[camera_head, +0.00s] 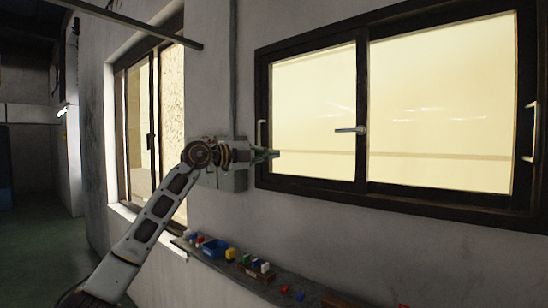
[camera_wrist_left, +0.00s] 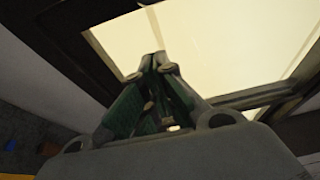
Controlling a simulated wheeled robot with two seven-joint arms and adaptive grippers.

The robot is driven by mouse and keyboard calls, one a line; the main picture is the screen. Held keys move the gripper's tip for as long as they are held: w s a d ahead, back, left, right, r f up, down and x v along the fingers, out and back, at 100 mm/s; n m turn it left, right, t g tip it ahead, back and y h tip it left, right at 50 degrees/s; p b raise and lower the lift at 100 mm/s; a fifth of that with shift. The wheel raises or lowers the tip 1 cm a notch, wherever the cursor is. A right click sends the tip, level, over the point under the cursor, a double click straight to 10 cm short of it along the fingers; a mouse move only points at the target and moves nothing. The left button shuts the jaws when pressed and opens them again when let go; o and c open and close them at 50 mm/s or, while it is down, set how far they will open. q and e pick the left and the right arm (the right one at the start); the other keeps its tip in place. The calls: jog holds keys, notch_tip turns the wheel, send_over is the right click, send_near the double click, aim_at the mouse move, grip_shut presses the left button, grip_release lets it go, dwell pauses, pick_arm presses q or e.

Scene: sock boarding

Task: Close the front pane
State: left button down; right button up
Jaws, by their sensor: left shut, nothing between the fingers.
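A dark-framed sliding window (camera_head: 365,190) fills the right of the head view. Its left pane (camera_head: 312,100) and right pane (camera_head: 440,100) show pale yellow glass, with a dark upright between them. A lever (camera_head: 350,130) sits at that upright. A pale handle (camera_head: 262,134) is on the left edge, another (camera_head: 530,130) on the far right. Which pane lies in front is hard to tell. My left gripper (camera_head: 275,153) is shut and empty by the left pane's lower left, just right of the handle. The wrist view shows its fingertips (camera_wrist_left: 159,65) together before the glass; contact is unclear.
A narrow ledge (camera_head: 285,285) below the window carries a blue bin (camera_head: 215,248) and several small coloured blocks. A grey box (camera_head: 232,180) is on the wall behind my left wrist. Another window (camera_head: 150,120) is at left. A dark bar (camera_head: 130,20) juts out above.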

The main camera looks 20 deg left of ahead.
pick_arm(q)
jog(key=b+v, duration=0.1)
jog(key=v, duration=0.5)
jog(key=shift+s+a+b, duration=0.2)
jog(key=shift+a+b, duration=0.1)
jog(key=shift+b, duration=0.1)
pick_arm(e)
jog(key=shift+d+f, duration=0.25)
jog(key=shift+f, duration=0.25)
jog(key=shift+d+f, duration=0.2)
jog(key=shift+f, duration=0.3)
